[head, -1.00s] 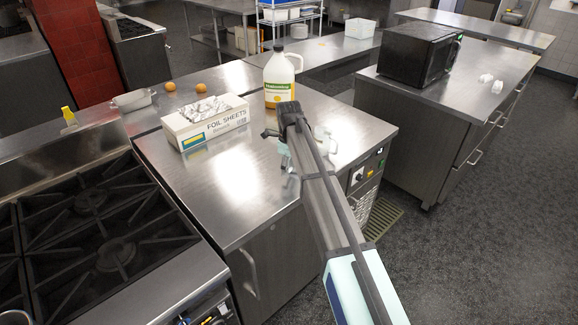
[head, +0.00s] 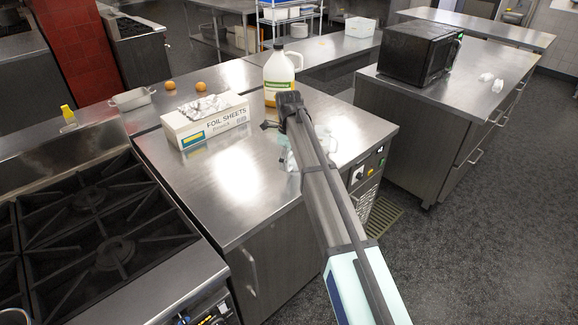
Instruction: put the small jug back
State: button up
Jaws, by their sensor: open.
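A pale, see-through object, maybe the small jug (head: 329,141), shows just right of my arm above the steel counter (head: 190,185). My arm covers most of it, so I cannot tell its full shape or whether it stands on the counter. My gripper (head: 286,157) is at the far end of the arm, over the right part of the counter. It is open, but the arm hides most of it. I cannot see its fingertips clearly or whether they touch the pale object.
A large oil bottle (head: 278,78) stands just behind my arm. A foil sheets box (head: 206,124) stands to the left. A metal tray (head: 132,99) and two orange-brown round things (head: 200,87) are at the back left. A stove (head: 100,225) adjoins the counter. Its front middle is clear.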

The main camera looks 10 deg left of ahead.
notch_tip(320, 180, up, 9)
jog(key=shift+r+b, duration=0.2)
jog(key=shift+b, duration=0.7)
